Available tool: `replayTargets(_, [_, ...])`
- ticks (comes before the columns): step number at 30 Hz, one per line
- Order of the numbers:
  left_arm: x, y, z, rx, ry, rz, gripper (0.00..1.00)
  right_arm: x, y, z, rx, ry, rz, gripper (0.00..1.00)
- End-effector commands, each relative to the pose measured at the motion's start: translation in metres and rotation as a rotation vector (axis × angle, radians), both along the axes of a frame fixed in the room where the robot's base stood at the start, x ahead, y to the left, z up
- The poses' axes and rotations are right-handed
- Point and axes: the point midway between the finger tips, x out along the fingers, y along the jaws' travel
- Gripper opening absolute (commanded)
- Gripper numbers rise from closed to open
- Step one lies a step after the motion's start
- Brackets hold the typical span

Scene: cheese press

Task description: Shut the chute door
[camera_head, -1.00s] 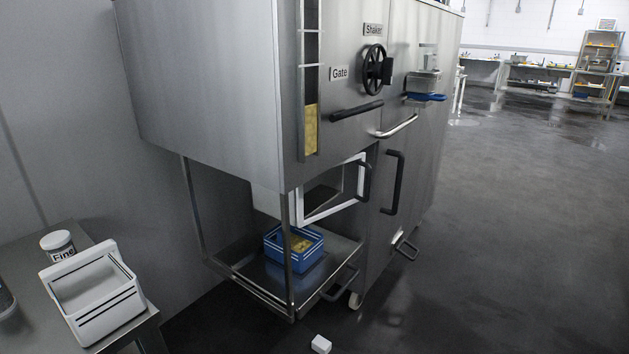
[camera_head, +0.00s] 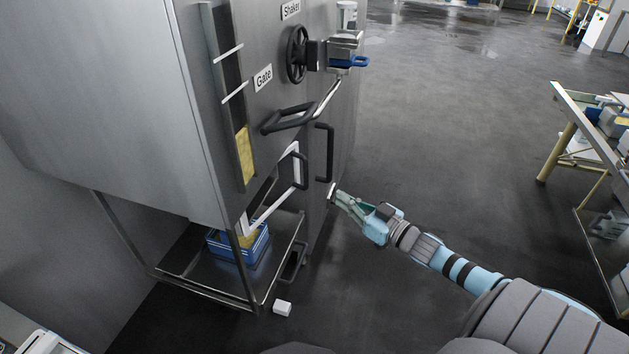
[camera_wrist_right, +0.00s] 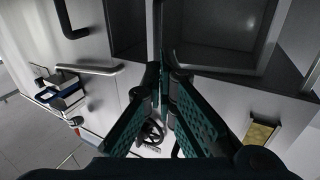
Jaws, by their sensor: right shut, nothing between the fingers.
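The chute door's white frame (camera_head: 272,205) shows low on the front of the steel machine, above the shelf, with a black loop handle (camera_head: 298,168) at its right. How far open the door stands I cannot tell. In the right wrist view a pale-framed opening (camera_wrist_right: 268,45) shows its dark inside beyond the fingers. My right gripper (camera_head: 335,193) is shut and empty, to the right of the door handle, near the lower end of a tall black handle (camera_head: 329,152). I cannot tell if it touches the machine. My left gripper is not in view.
A blue bin (camera_head: 260,246) with yellow contents sits on the shelf below the chute. The Gate handle (camera_head: 288,119) and Shaker wheel (camera_head: 297,54) jut out above. A small white block (camera_head: 282,308) lies on the floor. Open floor lies right of the machine.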

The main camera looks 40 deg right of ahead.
Motion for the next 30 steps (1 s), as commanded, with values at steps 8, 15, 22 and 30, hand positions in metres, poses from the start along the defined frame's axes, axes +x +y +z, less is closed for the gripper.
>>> replayTargets(8, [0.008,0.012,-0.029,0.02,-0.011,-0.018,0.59,0.061,0.008,-0.001,0.002,-0.007,-0.008,0.0])
replayTargets(15, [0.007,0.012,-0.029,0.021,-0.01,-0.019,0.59,0.095,0.013,0.0,0.003,-0.003,-0.008,0.0])
replayTargets(22, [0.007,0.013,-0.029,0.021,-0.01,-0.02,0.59,0.101,0.014,-0.001,0.002,0.0,-0.007,0.0])
replayTargets(30, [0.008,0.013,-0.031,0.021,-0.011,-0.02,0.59,0.1,0.009,-0.003,-0.001,0.002,-0.005,0.0])
